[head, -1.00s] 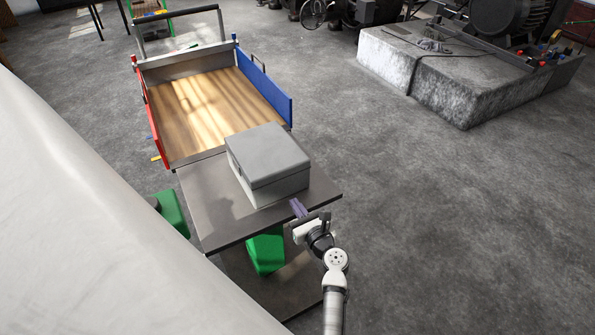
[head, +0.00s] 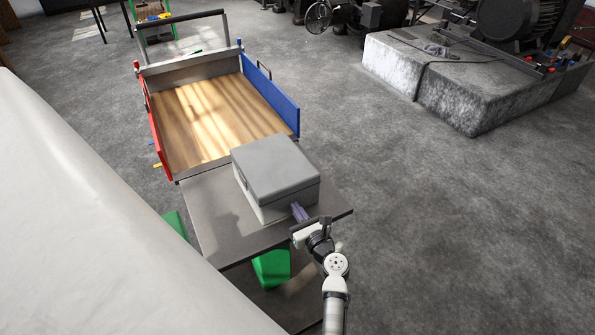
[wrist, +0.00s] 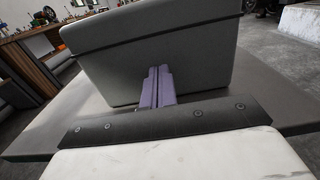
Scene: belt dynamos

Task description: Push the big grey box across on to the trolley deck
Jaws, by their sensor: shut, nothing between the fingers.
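The big grey box (head: 275,168) stands lidded and upright on the dark table top (head: 212,218), towards its far right part. The trolley deck (head: 210,118) is a bare wooden bed just beyond the table's far edge, with a red side board (head: 150,112) and a blue side board (head: 270,94). My gripper (head: 299,211) is shut and empty at the box's near face. In the wrist view the closed purple fingers (wrist: 157,88) point at the grey box (wrist: 150,50) and overlap its lower wall; they look to be touching it, though exact contact is hard to tell.
A pale sloping surface (head: 90,220) fills the left side. A concrete plinth (head: 470,80) with machinery stands at the back right. A green object (head: 272,267) shows under the table. Grey floor lies open to the right.

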